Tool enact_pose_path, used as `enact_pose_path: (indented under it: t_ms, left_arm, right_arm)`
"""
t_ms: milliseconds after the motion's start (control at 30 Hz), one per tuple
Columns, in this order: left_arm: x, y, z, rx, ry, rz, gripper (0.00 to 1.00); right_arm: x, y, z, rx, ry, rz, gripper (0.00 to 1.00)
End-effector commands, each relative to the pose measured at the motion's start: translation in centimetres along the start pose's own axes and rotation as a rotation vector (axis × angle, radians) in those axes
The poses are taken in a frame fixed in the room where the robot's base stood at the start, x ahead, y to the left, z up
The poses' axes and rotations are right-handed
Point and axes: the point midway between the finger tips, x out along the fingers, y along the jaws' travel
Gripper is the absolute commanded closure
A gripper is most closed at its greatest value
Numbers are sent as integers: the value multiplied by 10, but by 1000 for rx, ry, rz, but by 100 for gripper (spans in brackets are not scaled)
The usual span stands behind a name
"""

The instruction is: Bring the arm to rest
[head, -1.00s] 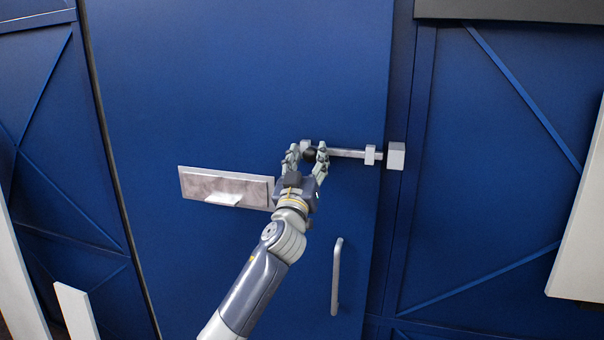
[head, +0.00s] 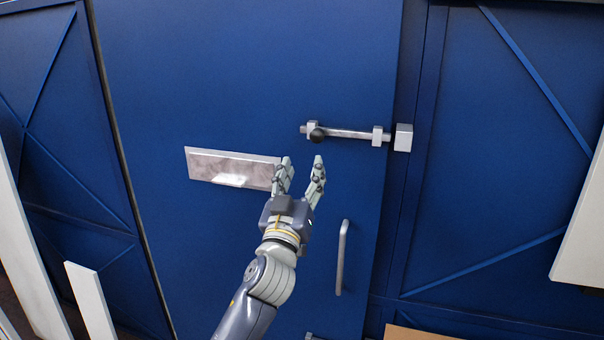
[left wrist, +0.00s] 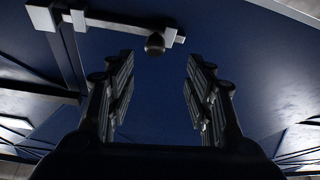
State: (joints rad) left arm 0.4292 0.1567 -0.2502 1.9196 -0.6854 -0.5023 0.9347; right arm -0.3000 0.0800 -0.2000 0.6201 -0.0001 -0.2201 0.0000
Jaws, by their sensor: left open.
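My left gripper (head: 301,168) is open and empty in front of the blue door (head: 240,70). It is below and a little left of the dark round knob (head: 317,135) of the metal slide bolt (head: 350,133), apart from it. In the left wrist view, the two fingers of the left gripper (left wrist: 160,85) stand wide apart, and the knob (left wrist: 154,44) shows beyond the fingertips. The bolt's bar reaches to the block (head: 403,138) on the frame at the right. My right gripper is not in view.
A metal plate with a small ledge (head: 232,167) is on the door, partly behind the left gripper. A vertical handle (head: 342,258) is on the door at lower right. White posts (head: 90,300) stand at lower left, and a white panel (head: 580,230) is at right.

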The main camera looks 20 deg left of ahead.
Motion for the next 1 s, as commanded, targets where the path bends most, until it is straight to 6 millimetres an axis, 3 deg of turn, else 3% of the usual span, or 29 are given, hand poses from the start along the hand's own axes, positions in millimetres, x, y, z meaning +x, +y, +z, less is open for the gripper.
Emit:
enact_pose_path:
  t_ms: [267, 367, 467, 667, 867, 1000]
  left_arm:
    - [0, 0, 2, 0, -3, 0, 52]
    - [-2, -2, 20, 8, -33, -2, 52]
    - [-8, -9, 63, 33, -106, -5, 52]
    - [-42, -30, 188, 99, -323, -9, 52]
    - [-102, -53, 308, 158, -541, -4, 52]
    - [-157, -70, 383, 192, -690, 3, 52]
  right_arm:
    - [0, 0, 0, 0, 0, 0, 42]
    - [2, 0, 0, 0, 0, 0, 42]
    - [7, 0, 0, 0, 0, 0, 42]
    - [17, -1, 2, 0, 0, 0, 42]
    - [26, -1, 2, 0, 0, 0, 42]
    - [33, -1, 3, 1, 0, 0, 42]
